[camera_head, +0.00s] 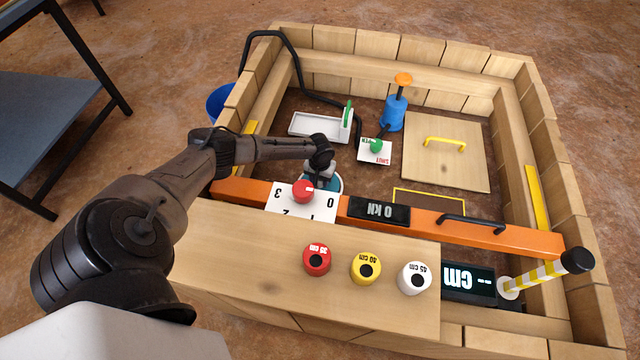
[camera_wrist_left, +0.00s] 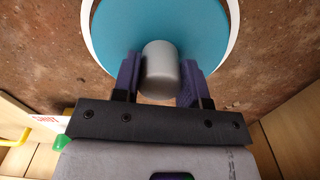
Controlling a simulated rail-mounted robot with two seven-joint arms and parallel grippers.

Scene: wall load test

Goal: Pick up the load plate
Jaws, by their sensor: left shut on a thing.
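The load plate (camera_head: 336,184) is a round teal disc with a white rim. It lies low inside the wooden enclosure, just behind the orange beam, and is partly hidden by my left gripper (camera_head: 320,171) and the beam. In the left wrist view the load plate (camera_wrist_left: 210,35) fills the top, with a grey upright knob (camera_wrist_left: 160,75) on it. My left gripper's two fingers stand on either side of the knob and are shut on it. I cannot tell whether the plate touches the ground. My right gripper is not in view.
The orange beam (camera_head: 450,227) with a 0 kN display (camera_head: 379,210) and red knob (camera_head: 302,191) crosses close in front. Behind stand a white tray (camera_head: 318,126), blue pump (camera_head: 392,113) and wooden lid (camera_head: 440,165). A yellow-outlined rectangle (camera_head: 430,203) lies right.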

